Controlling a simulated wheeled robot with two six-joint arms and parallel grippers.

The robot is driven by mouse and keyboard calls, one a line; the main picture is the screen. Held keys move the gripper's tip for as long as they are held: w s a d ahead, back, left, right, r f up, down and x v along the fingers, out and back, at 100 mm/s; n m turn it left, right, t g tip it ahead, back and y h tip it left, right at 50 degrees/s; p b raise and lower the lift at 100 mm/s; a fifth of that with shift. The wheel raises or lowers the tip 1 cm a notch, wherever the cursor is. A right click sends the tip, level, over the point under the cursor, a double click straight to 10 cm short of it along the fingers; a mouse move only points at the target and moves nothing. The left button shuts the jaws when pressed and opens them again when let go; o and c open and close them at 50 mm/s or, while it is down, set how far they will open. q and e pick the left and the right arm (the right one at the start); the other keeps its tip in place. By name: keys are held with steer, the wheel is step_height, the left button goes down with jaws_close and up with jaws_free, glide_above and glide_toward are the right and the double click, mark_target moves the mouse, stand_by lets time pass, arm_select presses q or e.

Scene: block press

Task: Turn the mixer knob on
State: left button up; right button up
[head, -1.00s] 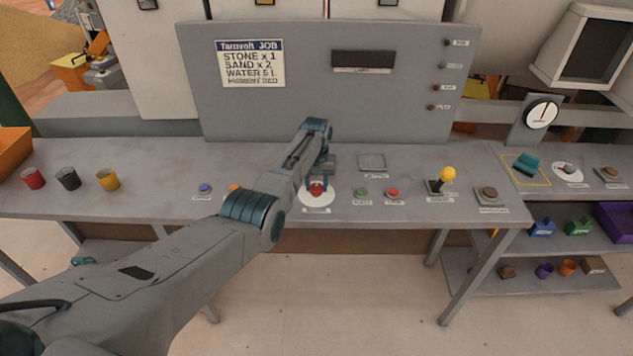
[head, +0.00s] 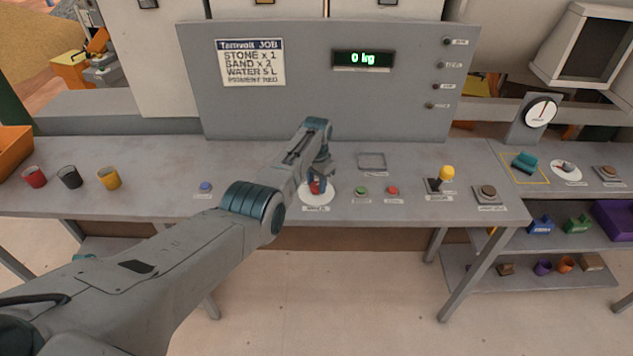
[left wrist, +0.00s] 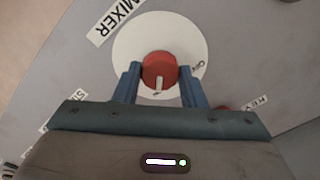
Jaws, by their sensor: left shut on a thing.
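The mixer knob (left wrist: 159,70) is a red round knob with a white pointer mark, on a white disc (left wrist: 122,45) beside a MIXER label (left wrist: 118,17). In the head view the knob (head: 316,187) sits on the grey console. My left gripper (left wrist: 158,78) has its blue fingers on either side of the knob and is shut on it. It also shows in the head view (head: 317,184), reaching down over the disc. In the wrist view the white mark points toward the gripper's palm. My right gripper is not in view.
Green (head: 361,191) and red (head: 392,190) buttons sit just right of the knob, then a yellow-topped lever (head: 447,174). A blue button (head: 205,187) lies to the left. The display (head: 363,59) on the back panel reads 0 kg.

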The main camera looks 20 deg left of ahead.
mark_target(316, 185)
arm_select(q)
steer(key=shift+r, duration=0.1)
stand_by(0.4)
steer(key=o, duration=1)
steer(key=shift+r, duration=0.1)
steer(key=shift+r, duration=0.25)
step_height(316, 185, up, 10)
steer(key=b, duration=0.1)
